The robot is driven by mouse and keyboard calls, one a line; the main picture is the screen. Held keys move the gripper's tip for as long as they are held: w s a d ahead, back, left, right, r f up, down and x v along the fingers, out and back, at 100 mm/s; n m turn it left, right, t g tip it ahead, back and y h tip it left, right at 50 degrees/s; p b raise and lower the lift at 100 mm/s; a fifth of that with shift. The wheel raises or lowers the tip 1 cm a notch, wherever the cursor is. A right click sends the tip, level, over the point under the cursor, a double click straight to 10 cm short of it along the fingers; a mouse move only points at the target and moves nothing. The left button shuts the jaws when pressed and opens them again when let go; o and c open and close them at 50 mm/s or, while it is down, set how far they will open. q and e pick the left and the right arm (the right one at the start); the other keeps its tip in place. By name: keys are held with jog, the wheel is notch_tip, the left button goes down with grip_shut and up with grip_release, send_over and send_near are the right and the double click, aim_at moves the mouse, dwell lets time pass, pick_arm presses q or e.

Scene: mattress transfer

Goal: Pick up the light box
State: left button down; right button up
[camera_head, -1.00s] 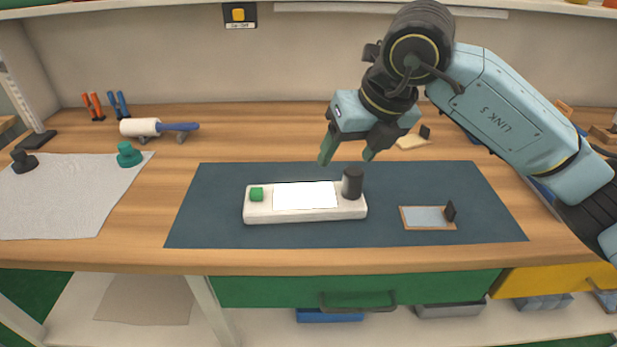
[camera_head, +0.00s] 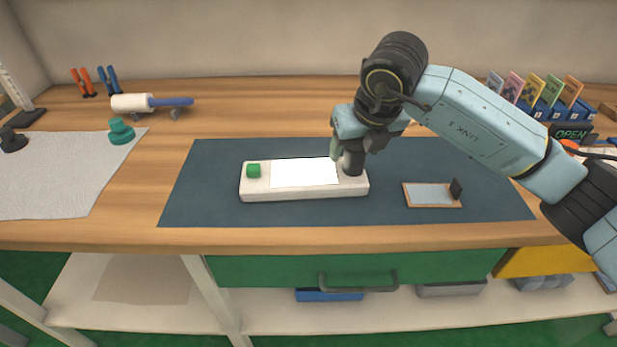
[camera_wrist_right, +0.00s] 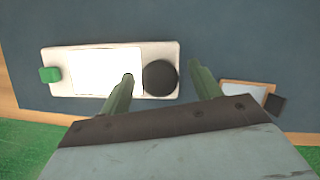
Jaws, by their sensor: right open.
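The light box (camera_head: 215,186) is a white slab with a bright glowing panel (camera_head: 303,172), a green knob (camera_head: 253,170) at its left end and a dark upright cylinder (camera_head: 353,163) at its right end. It lies on the dark blue mat. My right gripper (camera_head: 352,152) is over the cylinder, pointing down. In the right wrist view, the open fingers (camera_wrist_right: 160,80) stand on either side of the cylinder's round black top (camera_wrist_right: 160,77), and the left finger overlaps the panel's edge. Whether they touch the cylinder I cannot tell. My left gripper is not in view.
A small framed plate (camera_head: 432,195) with a dark clip lies on the mat (camera_head: 250,212), right of the light box. A white roller (camera_head: 133,103), a green stamp-like piece (camera_head: 121,132) and a grey cloth (camera_head: 60,185) lie left.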

jog(key=shift+x, duration=1.1)
jog(key=shift+r, duration=0.1)
grip_shut()
